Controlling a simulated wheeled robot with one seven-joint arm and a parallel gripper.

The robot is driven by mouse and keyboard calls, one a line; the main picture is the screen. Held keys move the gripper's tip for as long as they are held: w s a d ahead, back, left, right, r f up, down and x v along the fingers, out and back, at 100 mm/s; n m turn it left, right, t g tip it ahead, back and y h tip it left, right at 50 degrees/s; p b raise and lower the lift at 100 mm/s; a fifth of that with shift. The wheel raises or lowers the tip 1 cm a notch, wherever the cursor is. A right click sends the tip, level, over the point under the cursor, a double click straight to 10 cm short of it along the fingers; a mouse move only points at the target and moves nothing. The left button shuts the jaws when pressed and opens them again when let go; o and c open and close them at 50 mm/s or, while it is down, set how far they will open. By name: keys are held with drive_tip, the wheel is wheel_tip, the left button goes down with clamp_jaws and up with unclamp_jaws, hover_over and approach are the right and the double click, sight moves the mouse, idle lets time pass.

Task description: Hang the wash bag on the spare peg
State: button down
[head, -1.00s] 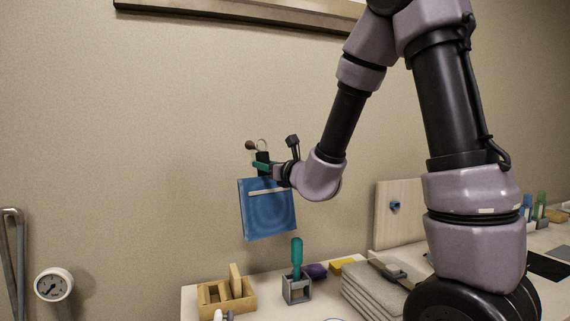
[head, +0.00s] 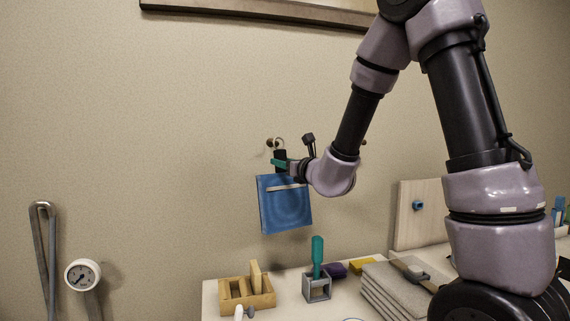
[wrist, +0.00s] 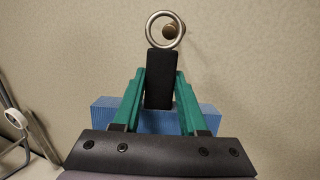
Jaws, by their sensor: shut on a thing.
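The blue wash bag (head: 285,208) hangs below my gripper, clear of the table, with a black tab (wrist: 160,85) and a metal ring (wrist: 149,30) at its top. My gripper (head: 281,162) has teal fingers shut on the black tab. In the head view the peg (head: 270,143) overlaps the ring's left side (head: 279,138). I cannot tell whether the ring is around the peg or in front of it.
Another knob (head: 362,143) shows on the wall beside my arm. Below are a wooden box (head: 247,292), a grey holder (head: 317,288) with a teal-handled tool, folded grey towels (head: 385,290) and an upright board (head: 418,215).

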drive_tip(key=w+a+f, duration=0.1)
drive_tip(key=w, duration=0.6)
drive_tip(key=shift+w+a, duration=0.15)
idle(0.5)
idle(0.4)
drive_tip(key=shift+c, duration=1.8)
unclamp_jaws()
drive_tip(key=shift+v, duration=2.2)
